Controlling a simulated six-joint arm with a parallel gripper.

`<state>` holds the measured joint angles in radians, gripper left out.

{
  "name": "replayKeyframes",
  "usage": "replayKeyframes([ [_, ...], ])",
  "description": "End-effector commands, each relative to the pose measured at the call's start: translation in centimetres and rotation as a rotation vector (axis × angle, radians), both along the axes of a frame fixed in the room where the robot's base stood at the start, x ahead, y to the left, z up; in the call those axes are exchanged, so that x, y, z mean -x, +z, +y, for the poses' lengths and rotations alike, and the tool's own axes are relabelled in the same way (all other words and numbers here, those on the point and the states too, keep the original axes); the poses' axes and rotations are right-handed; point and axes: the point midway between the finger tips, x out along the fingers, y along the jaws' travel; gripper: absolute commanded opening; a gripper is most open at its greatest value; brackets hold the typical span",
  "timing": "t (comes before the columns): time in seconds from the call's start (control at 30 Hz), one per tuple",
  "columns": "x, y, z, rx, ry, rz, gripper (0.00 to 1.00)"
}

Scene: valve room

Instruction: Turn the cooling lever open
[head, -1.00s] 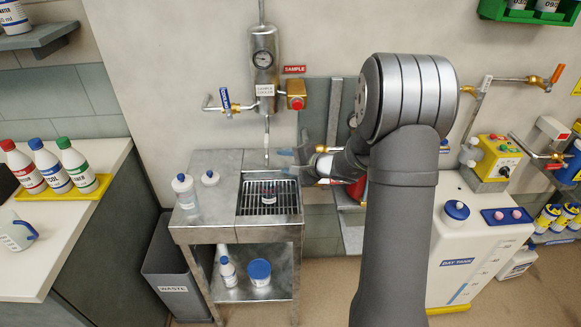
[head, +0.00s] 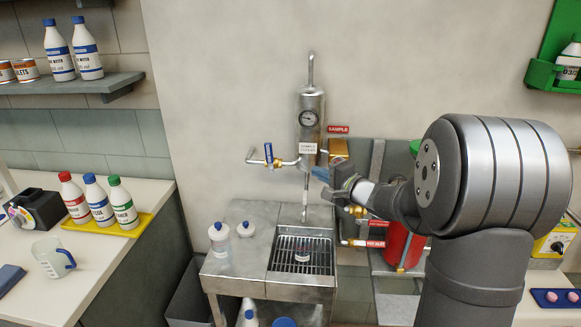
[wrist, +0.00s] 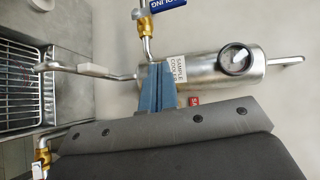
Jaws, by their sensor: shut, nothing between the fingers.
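The cooling lever (head: 268,153) is a blue handle with white lettering on a brass valve, in the thin pipe left of the steel sample cooler (head: 310,112). It stands upright, across the level pipe. In the wrist view the lever (wrist: 168,3) is cut off at the top edge, above its brass valve (wrist: 145,24). My gripper (head: 322,174) is just below and right of the cooler, to the right of the lever and apart from it. Its blue fingers (wrist: 157,88) are shut and empty; in the wrist view they overlap the cooler's lower end.
A brass sample valve (head: 338,150) sits right of the cooler, close to my gripper. An outlet pipe (head: 305,185) hangs over the sink grate (head: 303,256). A red cylinder (head: 404,243) stands below my arm. The wall left of the lever is clear.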

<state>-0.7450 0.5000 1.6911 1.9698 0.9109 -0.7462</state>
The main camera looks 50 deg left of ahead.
Motion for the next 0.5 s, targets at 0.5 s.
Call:
replayKeyframes([
  [0.5,0.4,1.9,7.4,-0.055,0.008,-0.023,0.0],
])
